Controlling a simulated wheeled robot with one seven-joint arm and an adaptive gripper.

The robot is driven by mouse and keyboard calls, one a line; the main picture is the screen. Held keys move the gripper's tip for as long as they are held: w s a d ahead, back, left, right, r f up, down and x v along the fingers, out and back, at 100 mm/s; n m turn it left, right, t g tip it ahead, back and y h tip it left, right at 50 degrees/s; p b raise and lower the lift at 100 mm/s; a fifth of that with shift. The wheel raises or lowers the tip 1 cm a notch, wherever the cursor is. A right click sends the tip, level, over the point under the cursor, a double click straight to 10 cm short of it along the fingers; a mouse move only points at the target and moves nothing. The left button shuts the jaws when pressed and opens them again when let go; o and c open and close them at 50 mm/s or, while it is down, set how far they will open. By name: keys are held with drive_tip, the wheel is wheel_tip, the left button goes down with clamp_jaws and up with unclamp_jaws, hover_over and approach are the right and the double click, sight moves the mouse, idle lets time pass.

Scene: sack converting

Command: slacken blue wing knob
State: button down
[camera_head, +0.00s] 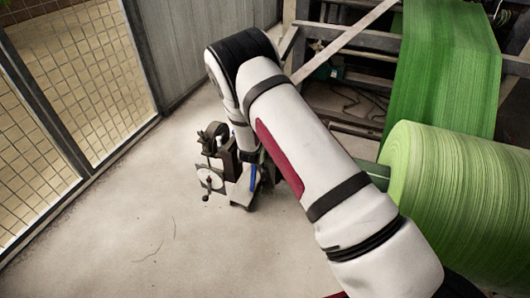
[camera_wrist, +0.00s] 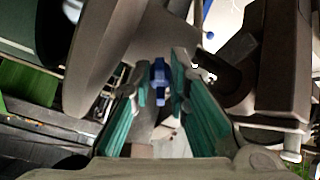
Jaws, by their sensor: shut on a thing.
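The blue wing knob (camera_wrist: 159,84) shows near the middle of the wrist view, between the tips of my gripper's two teal-padded fingers. My gripper (camera_wrist: 161,75) is closed on the knob, with the fingers on its left and right sides. The knob's far side and its mounting are hidden. In the head view my arm reaches down to a small dark machine (camera_head: 214,140) on the floor, and the knob cannot be made out there.
A large green roll (camera_head: 460,190) stands at the right, with a green web (camera_head: 440,75) rising behind it past a metal frame (camera_head: 345,55). A mesh fence (camera_head: 85,75) runs along the left. The pale floor (camera_head: 130,225) in front of the machine is clear.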

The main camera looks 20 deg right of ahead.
drive_tip(key=n+y, duration=0.1)
drive_tip(key=n, duration=0.3)
drive_tip(key=shift+d+n, duration=0.1)
drive_tip(key=shift+n, duration=0.3)
drive_tip(key=shift+d+n+g+y, duration=0.1)
drive_tip(key=shift+n+g+y, duration=0.25)
drive_tip(key=shift+n, duration=1.65)
drive_tip(key=c, duration=1.5)
unclamp_jaws()
drive_tip(key=shift+c, duration=0.2)
drive_tip(key=shift+r, duration=0.15)
drive_tip(key=v, duration=1.2)
